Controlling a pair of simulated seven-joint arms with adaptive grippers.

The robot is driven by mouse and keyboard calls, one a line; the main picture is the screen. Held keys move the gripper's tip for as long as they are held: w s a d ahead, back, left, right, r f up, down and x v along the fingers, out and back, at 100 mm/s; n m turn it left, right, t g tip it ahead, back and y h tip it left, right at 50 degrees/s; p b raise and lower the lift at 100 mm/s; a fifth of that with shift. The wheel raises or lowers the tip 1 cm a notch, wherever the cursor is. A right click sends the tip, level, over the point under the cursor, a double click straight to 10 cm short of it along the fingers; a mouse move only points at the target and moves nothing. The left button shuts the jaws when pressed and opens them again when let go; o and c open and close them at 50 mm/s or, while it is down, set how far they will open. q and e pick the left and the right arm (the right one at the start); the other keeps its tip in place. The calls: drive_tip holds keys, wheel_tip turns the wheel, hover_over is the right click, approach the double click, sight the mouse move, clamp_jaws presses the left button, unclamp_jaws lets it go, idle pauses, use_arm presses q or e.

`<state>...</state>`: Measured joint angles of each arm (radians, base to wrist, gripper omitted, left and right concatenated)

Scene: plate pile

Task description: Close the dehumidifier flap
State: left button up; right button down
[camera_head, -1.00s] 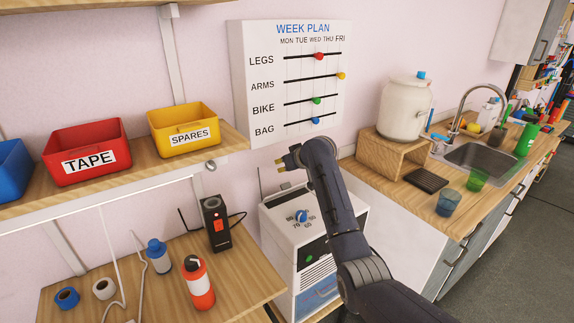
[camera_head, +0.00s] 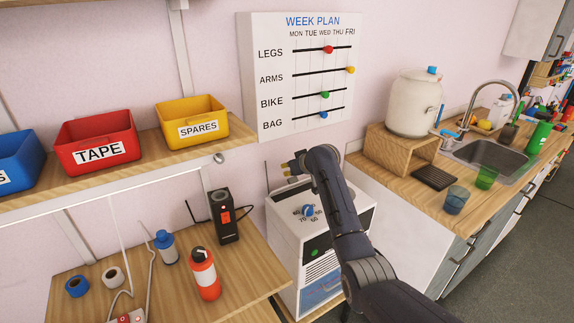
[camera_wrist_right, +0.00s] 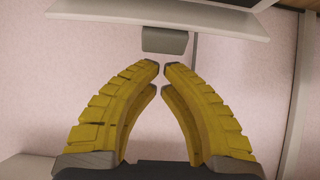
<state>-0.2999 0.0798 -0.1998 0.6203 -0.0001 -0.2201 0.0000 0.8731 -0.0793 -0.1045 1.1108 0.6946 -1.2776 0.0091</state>
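The dehumidifier (camera_head: 284,228) is a white box below the week plan board, with a blue dial (camera_head: 308,211) and a green button (camera_head: 314,252). My right gripper (camera_head: 288,168) is above its back part, close to the wall, and the arm covers part of its top. In the right wrist view my right gripper (camera_wrist_right: 161,66) is shut and empty, with its yellow fingertips almost touching. A white panel with a grey tab (camera_wrist_right: 165,40) is just beyond the fingertips, apart from them; I cannot tell whether it is the flap. My left gripper is out of view.
The week plan board (camera_head: 270,85) hangs on the wall above the gripper. A shelf with red (camera_head: 95,130) and yellow bins is at left. A wooden bench below holds an orange bottle (camera_head: 205,278) and a black device (camera_head: 224,218). The counter with a sink (camera_head: 490,155) is at right.

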drive_tip(key=shift+s+d+f, duration=0.15)
drive_tip(key=shift+s+f, duration=0.05)
drive_tip(key=shift+s, duration=0.05)
idle(0.4)
drive_tip(key=shift+s+d+f, duration=0.1)
drive_tip(key=shift+s+d, duration=0.05)
drive_tip(key=shift+d, duration=0.05)
drive_tip(key=shift+s+a+t, duration=0.1)
drive_tip(key=shift+t, duration=0.3)
drive_tip(key=shift+s+d+t+y, duration=0.2)
drive_tip(key=shift+s+t+y, duration=0.05)
drive_tip(key=shift+t+y, duration=0.05)
